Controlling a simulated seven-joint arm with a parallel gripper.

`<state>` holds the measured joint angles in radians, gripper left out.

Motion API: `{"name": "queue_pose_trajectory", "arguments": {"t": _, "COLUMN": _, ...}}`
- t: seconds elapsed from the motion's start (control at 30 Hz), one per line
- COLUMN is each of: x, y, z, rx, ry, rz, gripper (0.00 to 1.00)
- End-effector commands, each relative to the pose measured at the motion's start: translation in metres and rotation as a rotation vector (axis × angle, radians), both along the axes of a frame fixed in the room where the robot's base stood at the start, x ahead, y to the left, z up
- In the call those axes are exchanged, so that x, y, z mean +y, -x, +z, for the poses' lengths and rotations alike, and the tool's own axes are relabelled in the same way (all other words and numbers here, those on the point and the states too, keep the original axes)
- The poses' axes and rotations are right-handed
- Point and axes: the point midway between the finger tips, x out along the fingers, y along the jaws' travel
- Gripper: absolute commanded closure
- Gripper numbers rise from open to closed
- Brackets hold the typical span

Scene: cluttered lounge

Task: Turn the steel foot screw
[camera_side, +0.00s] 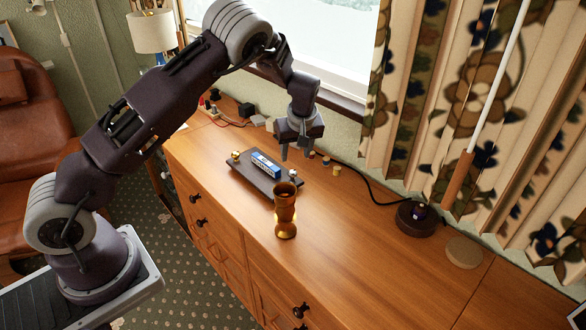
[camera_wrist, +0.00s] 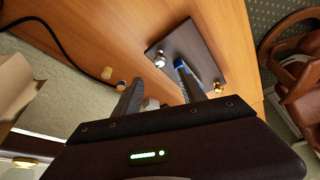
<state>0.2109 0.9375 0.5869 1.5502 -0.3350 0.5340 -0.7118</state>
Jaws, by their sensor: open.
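A dark levelling plate (camera_side: 262,183) lies on the wooden cabinet top, with a blue-and-white block (camera_side: 265,164) on it. A pale metal foot screw (camera_side: 292,173) stands at its right end, with another small metal knob just behind it. A brass-coloured knob (camera_side: 235,155) is at the left end. In the wrist view a shiny screw (camera_wrist: 160,61) shows at the plate's left edge and another knob (camera_wrist: 218,87) at its lower right. My gripper (camera_side: 295,151) is open and empty, pointing down above the plate's right end.
A dark round base (camera_side: 416,218) and a pale disc (camera_side: 464,252) sit farther right. The front right cabinet top is clear.

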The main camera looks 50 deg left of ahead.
Motion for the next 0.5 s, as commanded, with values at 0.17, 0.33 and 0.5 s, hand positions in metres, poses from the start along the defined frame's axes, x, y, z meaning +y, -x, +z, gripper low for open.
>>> {"name": "queue_pose_trajectory", "arguments": {"t": 0.17, "x": 0.010, "y": -0.007, "z": -0.029, "rx": 0.002, "ry": -0.032, "rz": 0.020, "gripper": 0.52}}
{"name": "queue_pose_trajectory", "arguments": {"t": 0.33, "x": 0.022, "y": -0.012, "z": -0.059, "rx": 0.004, "ry": -0.031, "rz": 0.019, "gripper": 0.52}}
{"name": "queue_pose_trajectory", "arguments": {"t": 0.5, "x": 0.030, "y": -0.017, "z": -0.081, "rx": 0.004, "ry": -0.031, "rz": 0.018, "gripper": 0.52}}
